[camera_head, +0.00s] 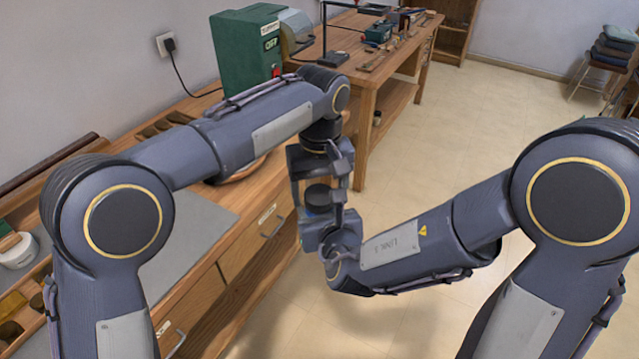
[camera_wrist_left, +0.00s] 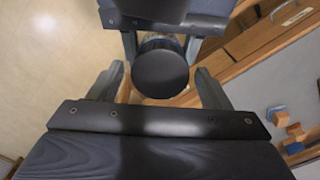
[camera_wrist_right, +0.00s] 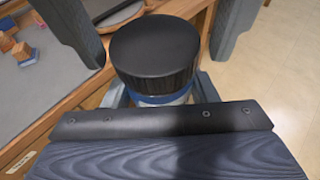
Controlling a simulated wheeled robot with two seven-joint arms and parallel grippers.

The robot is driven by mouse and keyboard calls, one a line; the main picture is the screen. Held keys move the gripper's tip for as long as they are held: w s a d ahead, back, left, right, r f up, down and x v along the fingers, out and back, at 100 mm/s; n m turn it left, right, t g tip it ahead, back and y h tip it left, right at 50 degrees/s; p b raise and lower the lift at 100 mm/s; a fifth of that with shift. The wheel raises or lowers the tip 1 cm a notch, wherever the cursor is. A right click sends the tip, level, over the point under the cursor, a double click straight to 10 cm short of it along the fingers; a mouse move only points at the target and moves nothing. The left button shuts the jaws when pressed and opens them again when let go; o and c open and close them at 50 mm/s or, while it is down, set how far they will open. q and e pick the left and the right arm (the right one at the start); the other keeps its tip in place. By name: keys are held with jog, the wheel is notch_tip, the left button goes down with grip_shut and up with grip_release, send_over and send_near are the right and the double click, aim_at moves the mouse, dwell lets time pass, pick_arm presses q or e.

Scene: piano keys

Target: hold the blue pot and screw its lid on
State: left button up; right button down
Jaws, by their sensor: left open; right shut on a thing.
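The blue pot (camera_wrist_right: 162,99) is upright in the air in front of the workbench, held in my right gripper (camera_wrist_right: 160,92), whose fingers close on its sides. Its round black lid (camera_wrist_right: 155,50) sits on top of the pot. I cannot tell how tightly it is seated. The lid also shows in the left wrist view (camera_wrist_left: 160,72) and the head view (camera_head: 318,191). My left gripper (camera_head: 318,180) points down from above, open, with one finger on each side of the lid and gaps between. Most of the pot's body is hidden by my right gripper.
The wooden workbench (camera_head: 238,262) with drawers and a grey mat (camera_head: 205,215) lies to the left. A green machine (camera_head: 245,50) stands at its back. Small orange and blue blocks (camera_wrist_right: 20,48) lie on the mat. Open floor (camera_head: 440,150) lies to the right.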

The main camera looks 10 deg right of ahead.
pick_arm(q)
jog(key=c, duration=1)
jog(key=m, duration=1)
jog(key=o, duration=1.1)
